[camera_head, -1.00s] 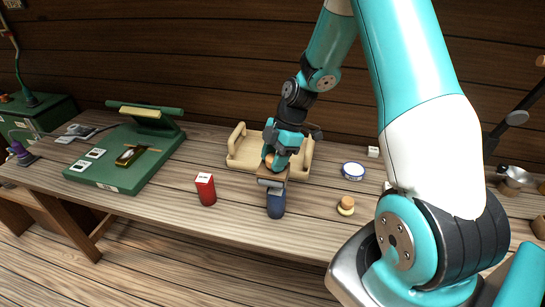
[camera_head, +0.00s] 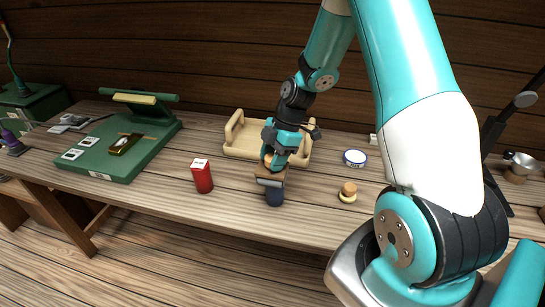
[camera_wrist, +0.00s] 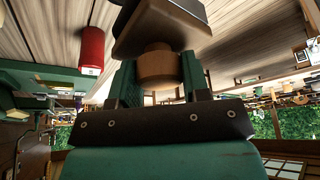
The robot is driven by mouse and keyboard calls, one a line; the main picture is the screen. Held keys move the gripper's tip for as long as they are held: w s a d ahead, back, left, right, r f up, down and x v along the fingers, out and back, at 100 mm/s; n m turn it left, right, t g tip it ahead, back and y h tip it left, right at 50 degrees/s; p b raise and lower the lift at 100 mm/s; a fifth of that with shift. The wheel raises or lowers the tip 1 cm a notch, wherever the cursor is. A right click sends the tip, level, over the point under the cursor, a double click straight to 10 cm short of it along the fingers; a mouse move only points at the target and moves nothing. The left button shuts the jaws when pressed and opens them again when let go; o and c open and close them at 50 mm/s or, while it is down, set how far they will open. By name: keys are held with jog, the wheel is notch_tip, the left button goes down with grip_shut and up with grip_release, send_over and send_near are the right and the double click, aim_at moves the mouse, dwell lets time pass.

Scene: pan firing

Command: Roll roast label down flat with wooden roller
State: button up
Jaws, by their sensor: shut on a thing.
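My gripper (camera_head: 268,160) is shut on the round wooden knob (camera_wrist: 156,68) of a dark brown block (camera_wrist: 160,25). This block (camera_head: 270,173) has a paler grey underside in the head view; I cannot tell whether it is the roller. A dark blue rounded container (camera_head: 275,197) is directly below the block in the head view, partly hidden by it. I cannot tell whether they touch. No label shows on its visible side. A red can with a white top (camera_head: 202,176) stands to its left, and also shows in the wrist view (camera_wrist: 92,46).
A pale wooden tray (camera_head: 241,140) sits behind my gripper. A green board with a bar (camera_head: 112,160) holds small white cards at the left. A blue-rimmed round tin (camera_head: 355,158) and a small wooden-topped piece (camera_head: 348,192) stand to the right. The front strip of table is mostly clear.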

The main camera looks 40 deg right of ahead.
jog(key=shift+f+b, duration=0.65)
jog(key=shift+f, duration=0.05)
dwell(0.6)
jog(key=shift+w+d, duration=0.1)
jog(key=shift+w+d+r, duration=0.1)
jog(key=shift+w+d, duration=0.3)
jog(key=shift+d, duration=0.1)
jog(key=shift+d, duration=0.15)
